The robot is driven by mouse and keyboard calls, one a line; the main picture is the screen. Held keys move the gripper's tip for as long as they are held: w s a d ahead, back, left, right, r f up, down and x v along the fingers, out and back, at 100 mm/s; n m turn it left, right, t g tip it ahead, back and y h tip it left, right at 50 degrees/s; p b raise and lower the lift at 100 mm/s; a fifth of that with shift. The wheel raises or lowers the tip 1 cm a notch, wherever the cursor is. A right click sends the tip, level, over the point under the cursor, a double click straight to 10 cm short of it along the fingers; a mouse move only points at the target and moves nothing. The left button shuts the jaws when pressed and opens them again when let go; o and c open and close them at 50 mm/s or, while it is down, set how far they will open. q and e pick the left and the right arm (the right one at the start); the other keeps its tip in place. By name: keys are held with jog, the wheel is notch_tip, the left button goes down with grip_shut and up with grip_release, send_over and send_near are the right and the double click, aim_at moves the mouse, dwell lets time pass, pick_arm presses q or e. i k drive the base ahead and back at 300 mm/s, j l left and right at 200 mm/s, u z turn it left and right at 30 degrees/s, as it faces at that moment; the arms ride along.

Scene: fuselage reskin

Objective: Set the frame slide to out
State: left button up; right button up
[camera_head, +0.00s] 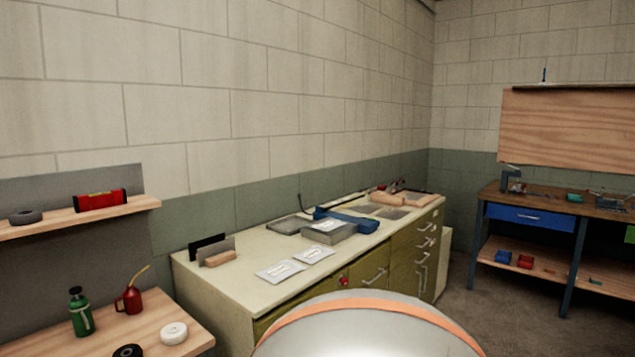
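I do not see a frame slide that I can make out in the head view. No fuselage is recognisable here either. Neither of my grippers is in view. The view shows a workshop corner with a long bench (250,285), olive drawer fronts and a pale top.
On the bench lie a grey box (330,232), a blue tool (347,219), white packets (280,271) and a wood-based holder (219,258). A left table (190,338) bears a green bottle (81,312) and red oil can (130,300). A workbench (482,215) stands right. Floor (500,325) shows between.

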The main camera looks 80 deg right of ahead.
aim_at(517, 189)
jog(key=l+z, duration=0.2)
jog(key=z, duration=1.3)
jog(key=l+z, duration=0.2)
jog(key=i+l+z, duration=0.2)
jog(key=l, duration=0.2)
jog(key=l+z, duration=0.2)
jog(key=l, duration=0.15)
jog(key=i+l+z, duration=0.15)
jog(key=z, duration=0.2)
jog(key=i+l+z, duration=0.45)
jog(key=z, duration=0.25)
jog(key=i+l+z, duration=0.4)
jog(key=i, duration=0.2)
jog(key=i+z, duration=0.4)
jog(key=i, duration=1.5)
jog(key=i+j, duration=0.1)
jog(key=i, duration=1.2)
jog(key=l+z, duration=0.05)
